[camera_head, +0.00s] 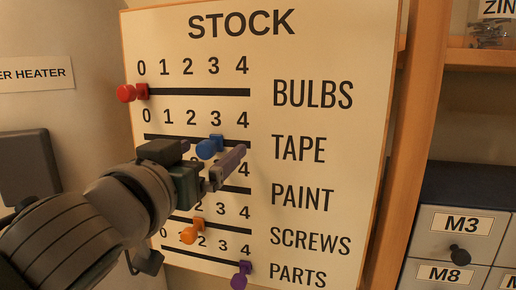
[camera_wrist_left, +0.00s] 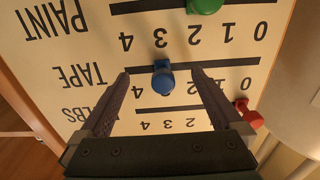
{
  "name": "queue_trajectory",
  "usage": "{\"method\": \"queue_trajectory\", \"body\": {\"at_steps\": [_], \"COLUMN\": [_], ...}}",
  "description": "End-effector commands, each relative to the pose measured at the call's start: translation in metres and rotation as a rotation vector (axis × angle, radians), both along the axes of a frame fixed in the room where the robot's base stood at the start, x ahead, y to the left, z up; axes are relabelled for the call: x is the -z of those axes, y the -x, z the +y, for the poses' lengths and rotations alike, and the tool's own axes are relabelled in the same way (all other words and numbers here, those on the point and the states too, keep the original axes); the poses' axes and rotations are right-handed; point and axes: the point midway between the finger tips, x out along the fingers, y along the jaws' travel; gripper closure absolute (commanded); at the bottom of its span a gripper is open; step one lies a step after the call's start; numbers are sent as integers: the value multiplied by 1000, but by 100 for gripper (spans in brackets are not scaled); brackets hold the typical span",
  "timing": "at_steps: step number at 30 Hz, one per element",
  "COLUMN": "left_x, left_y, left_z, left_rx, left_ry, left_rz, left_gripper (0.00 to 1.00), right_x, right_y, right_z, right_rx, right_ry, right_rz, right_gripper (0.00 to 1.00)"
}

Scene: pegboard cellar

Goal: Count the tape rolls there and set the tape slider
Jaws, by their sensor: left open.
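The blue tape slider (camera_head: 207,149) sits on the TAPE bar under the 3 on the STOCK board (camera_head: 345,60). My left gripper (camera_head: 214,152) is open in front of the board, with its fingers on either side of the blue knob. In the left wrist view, where the board is upside down, the blue knob (camera_wrist_left: 163,83) lies between the two open fingertips (camera_wrist_left: 160,73). I cannot tell whether a finger touches it. No tape rolls are in view. My right gripper is not in view.
Other sliders are red (camera_head: 126,93) at bulbs 0, orange (camera_head: 189,235) on screws, and purple (camera_head: 239,281) at parts 4. The green slider (camera_wrist_left: 205,5) shows only in the wrist view. Labelled drawers (camera_head: 455,240) and a wooden shelf (camera_head: 482,58) stand at right.

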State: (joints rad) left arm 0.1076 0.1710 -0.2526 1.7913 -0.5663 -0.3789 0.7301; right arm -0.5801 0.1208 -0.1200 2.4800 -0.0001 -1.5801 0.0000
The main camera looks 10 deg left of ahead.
Motion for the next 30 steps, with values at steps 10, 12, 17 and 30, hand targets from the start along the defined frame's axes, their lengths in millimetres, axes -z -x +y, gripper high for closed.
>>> {"method": "queue_trajectory", "body": {"at_steps": [10,12,17,30], "left_x": [-1,-1,0,0], "left_y": [23,30,44,82], "left_z": [0,1,1,2], "left_rx": [1,0,2,1], "left_ry": [2,2,1,1], "left_rz": [1,2,1,1], "left_gripper": [0,0,0,0], "right_x": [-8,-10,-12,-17], "right_y": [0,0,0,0], "right_z": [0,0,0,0], "right_rx": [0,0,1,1], "right_ry": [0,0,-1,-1], "right_rz": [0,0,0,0], "right_gripper": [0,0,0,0]}}
